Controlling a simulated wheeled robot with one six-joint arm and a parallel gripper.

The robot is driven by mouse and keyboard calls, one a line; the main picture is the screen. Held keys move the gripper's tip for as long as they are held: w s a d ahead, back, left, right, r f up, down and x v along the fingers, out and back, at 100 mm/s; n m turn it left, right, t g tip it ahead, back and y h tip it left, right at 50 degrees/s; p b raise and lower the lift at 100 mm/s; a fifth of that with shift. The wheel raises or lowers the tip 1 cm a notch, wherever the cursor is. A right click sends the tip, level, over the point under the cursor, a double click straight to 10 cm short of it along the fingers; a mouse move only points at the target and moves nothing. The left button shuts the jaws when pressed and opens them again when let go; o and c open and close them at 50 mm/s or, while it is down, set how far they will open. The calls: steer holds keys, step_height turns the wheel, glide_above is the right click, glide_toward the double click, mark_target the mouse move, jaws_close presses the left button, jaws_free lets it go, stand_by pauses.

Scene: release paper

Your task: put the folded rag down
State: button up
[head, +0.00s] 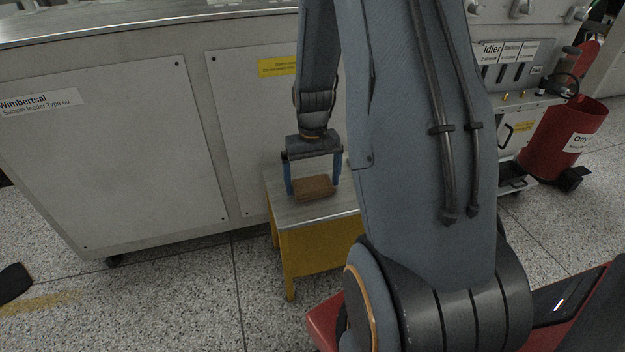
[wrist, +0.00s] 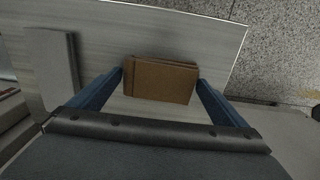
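The folded rag (head: 314,188) is a flat brown rectangle. It is at the top of the small stand (head: 318,212), which has a grey top and yellow sides. The rag also shows in the wrist view (wrist: 160,80). My gripper (head: 314,189) points down with one blue finger at each short end of the rag.
A pale grey flat block (wrist: 52,68) lies left of the rag in the wrist view. A large grey cabinet (head: 120,150) stands behind the stand. A red bin (head: 565,135) is at the far right. Speckled floor (head: 190,300) is clear at the front left.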

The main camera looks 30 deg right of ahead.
mark_target(313, 184)
step_height(313, 184, up, 12)
steer(key=p, duration=0.4)
steer(key=shift+r, duration=0.2)
steer(key=s+a+r+n, duration=0.2)
steer(key=s+a+r, duration=0.15)
steer(key=a, duration=0.55)
steer(key=s+a+r+n, duration=0.2)
steer(key=s+a, duration=0.2)
steer(key=a, duration=0.6)
steer(key=s+a+r+n, duration=0.2)
steer(key=s+a, duration=0.2)
steer(key=a, duration=0.5)
steer(key=s+a+n, duration=0.1)
steer(key=s+a, duration=0.1)
steer(key=s, duration=0.3)
steer(key=s+a+r+n, duration=0.1)
steer(key=s+a, duration=0.2)
steer(key=s, duration=0.2)
steer(key=shift+s+a+r+n+y, duration=0.15)
steer(key=shift+a+n+y, duration=0.15)
steer(key=shift+a+n, duration=0.1)
steer(key=d+r+m+p, duration=0.5)
steer(key=d+r+p, duration=1.1)
steer(key=p, duration=0.9)
step_height(313, 184, up, 5)
steer(key=shift+s+d+f+m, duration=0.15)
steer(key=shift+s+d+m, duration=0.15)
steer(key=shift+s, duration=0.1)
